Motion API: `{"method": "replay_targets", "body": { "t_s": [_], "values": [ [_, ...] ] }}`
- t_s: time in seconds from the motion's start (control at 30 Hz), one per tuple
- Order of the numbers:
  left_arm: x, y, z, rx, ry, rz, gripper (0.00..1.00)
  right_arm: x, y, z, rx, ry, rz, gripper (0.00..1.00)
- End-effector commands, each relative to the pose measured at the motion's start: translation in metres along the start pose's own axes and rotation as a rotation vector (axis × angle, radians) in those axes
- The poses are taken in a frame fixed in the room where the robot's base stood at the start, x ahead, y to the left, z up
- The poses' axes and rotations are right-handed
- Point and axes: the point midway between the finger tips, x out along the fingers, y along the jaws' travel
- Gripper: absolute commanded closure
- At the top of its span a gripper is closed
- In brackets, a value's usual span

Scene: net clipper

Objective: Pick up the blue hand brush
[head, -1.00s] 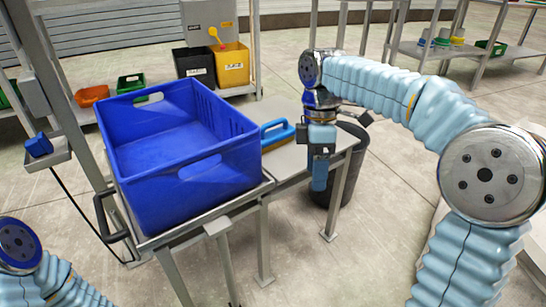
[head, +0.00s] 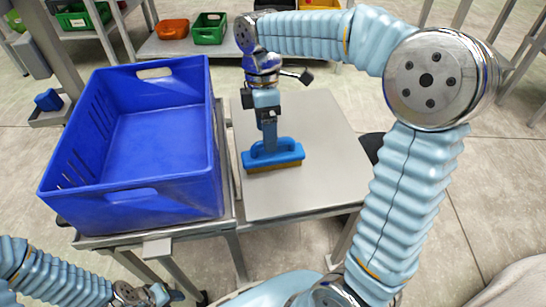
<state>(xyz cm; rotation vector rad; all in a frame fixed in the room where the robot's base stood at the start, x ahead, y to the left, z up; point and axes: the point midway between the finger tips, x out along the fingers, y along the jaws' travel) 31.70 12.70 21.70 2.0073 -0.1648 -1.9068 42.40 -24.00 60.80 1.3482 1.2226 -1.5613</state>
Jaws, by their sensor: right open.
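The blue hand brush (head: 282,156) lies bristles down on the grey side table, right of the blue crate. Its back and handle are blue and its bristles are brown. My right gripper (head: 270,146) points down at the brush, with its blue fingers at the handle near the brush's left half. It is open; the fingers hide part of the handle, and I cannot tell whether they touch it. My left gripper (head: 165,295) is low at the bottom left, partly seen, well away from the brush.
The large empty blue crate (head: 135,205) stands on a metal stand close to the left of the brush. The grey table (head: 310,195) is otherwise bare. Behind, a low shelf holds an orange bin (head: 172,29) and a green bin (head: 209,29).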

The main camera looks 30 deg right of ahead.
Motion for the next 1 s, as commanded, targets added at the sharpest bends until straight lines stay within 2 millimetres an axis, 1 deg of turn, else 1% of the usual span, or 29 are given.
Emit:
{"method": "replay_targets", "body": {
  "t_s": [0.2, 0.3, 0.4, 0.6, 0.67, 1.0],
  "values": [
    [0.012, -0.003, 0.001, 0.001, -0.002, 0.002, 0.57, 0.034, 0.0, 0.005, 0.001, -0.001, -0.002, 0.17],
    [0.015, -0.004, 0.001, 0.001, -0.004, 0.003, 0.57, 0.047, 0.0, 0.005, 0.0, -0.001, -0.002, 0.17],
    [0.015, -0.004, 0.001, 0.001, -0.004, 0.004, 0.57, 0.052, 0.0, 0.005, 0.0, 0.0, 0.001, 0.17],
    [0.015, -0.004, 0.001, 0.001, -0.005, 0.004, 0.57, 0.052, 0.0, 0.005, 0.0, 0.0, 0.001, 0.17],
    [0.015, -0.004, 0.001, 0.001, -0.005, 0.004, 0.57, 0.052, 0.0, 0.005, 0.0, 0.0, 0.001, 0.25],
    [0.015, -0.004, 0.001, 0.001, -0.005, 0.004, 0.57, 0.052, 0.0, 0.005, 0.0, 0.0, 0.001, 0.77]
  ]
}}
